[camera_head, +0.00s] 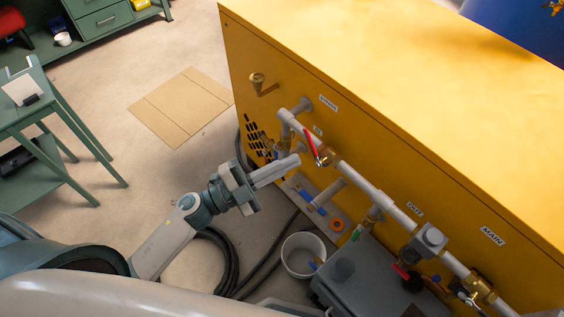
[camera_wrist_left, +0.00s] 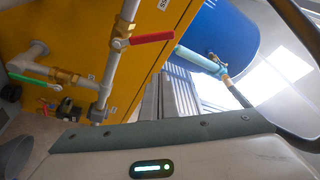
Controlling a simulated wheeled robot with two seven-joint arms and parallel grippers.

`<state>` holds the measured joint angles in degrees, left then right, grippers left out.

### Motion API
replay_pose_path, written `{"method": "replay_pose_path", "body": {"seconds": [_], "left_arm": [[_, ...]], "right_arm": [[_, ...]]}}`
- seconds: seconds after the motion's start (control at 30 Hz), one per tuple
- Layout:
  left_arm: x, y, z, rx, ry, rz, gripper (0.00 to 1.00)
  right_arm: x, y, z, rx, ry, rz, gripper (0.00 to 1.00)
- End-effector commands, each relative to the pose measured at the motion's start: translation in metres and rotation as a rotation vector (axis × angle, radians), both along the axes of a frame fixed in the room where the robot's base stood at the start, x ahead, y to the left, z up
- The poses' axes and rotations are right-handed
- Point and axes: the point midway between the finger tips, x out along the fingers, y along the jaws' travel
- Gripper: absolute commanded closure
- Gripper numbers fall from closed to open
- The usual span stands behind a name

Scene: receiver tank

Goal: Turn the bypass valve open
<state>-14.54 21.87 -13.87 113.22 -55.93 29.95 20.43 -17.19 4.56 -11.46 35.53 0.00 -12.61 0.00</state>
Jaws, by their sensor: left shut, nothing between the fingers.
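A red lever (camera_head: 311,146) sits on a brass valve body (camera_head: 327,158) in the grey pipe along the yellow cabinet (camera_head: 245,70). I take it as the bypass valve, though the small label text is hard to read. In the left wrist view the red lever (camera_wrist_left: 152,38) sticks out across the pipe from its brass body (camera_wrist_left: 121,36). My left gripper (camera_head: 298,161) is shut and empty, its fingertips just left of and below the lever, apparently apart from it. The closed fingers also show in the left wrist view (camera_wrist_left: 170,98). My right gripper is not in view.
A green-handled valve (camera_wrist_left: 28,80) is on a branch pipe. Further right are a grey box fitting (camera_head: 430,238) and a brass valve (camera_head: 480,287) near the MAIN label (camera_head: 492,236). Below stand a white bucket (camera_head: 303,254) and a grey case (camera_head: 365,275). Black hoses (camera_head: 228,262) lie on the floor.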

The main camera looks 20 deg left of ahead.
Motion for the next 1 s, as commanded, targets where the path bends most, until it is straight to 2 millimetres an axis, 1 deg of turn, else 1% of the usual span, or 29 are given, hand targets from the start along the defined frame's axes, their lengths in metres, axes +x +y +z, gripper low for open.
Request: {"method": "replay_pose_path", "body": {"seconds": [0.03,0.43,0.47,0.5,0.6,0.8,1.0], "left_arm": [[0.006,-0.006,0.005,-0.002,-0.003,0.000,1.00],[0.051,-0.059,0.018,-0.002,-0.003,0.000,1.00],[0.051,-0.054,0.008,0.002,-0.001,0.001,1.00],[0.053,-0.050,0.003,0.003,-0.001,0.002,1.00],[0.057,-0.043,-0.002,0.001,-0.001,0.000,1.00],[0.064,-0.033,-0.008,0.000,-0.001,0.001,1.00],[0.066,-0.029,-0.009,0.001,-0.002,0.001,1.00]], "right_arm": [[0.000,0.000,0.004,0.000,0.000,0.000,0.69],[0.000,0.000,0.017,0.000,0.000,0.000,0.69],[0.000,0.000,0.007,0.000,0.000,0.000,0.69],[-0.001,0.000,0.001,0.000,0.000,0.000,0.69],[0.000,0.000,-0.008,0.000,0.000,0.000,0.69],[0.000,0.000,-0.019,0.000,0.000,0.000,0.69],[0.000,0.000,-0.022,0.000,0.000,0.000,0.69]]}}
